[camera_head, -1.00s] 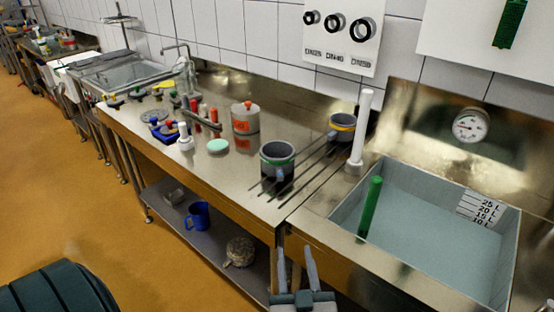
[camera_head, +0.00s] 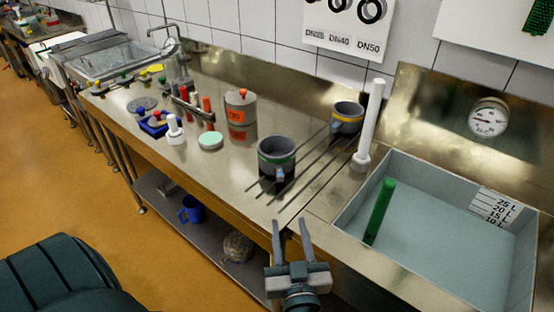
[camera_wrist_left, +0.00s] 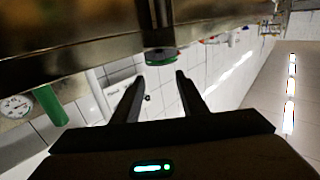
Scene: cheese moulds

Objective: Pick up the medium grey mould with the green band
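The grey mould with the green band (camera_head: 277,160) stands upright on the steel counter, its handle facing the front edge. My left gripper (camera_head: 290,224) is open and empty at the counter's front edge, below and in front of this mould, not touching it. In the left wrist view, which is upside down, the mould (camera_wrist_left: 160,57) shows partly beyond and between the open fingers (camera_wrist_left: 158,75), with the steel edge hiding part of it. A second grey mould with a yellow band (camera_head: 347,118) stands further back. My right gripper is in neither current view.
A white upright cylinder (camera_head: 370,125) stands right of the moulds, beside a sink basin (camera_head: 440,215) with a green rod (camera_head: 379,211). A grey canister (camera_head: 240,112) and a pale green disc (camera_head: 210,141) stand to the left.

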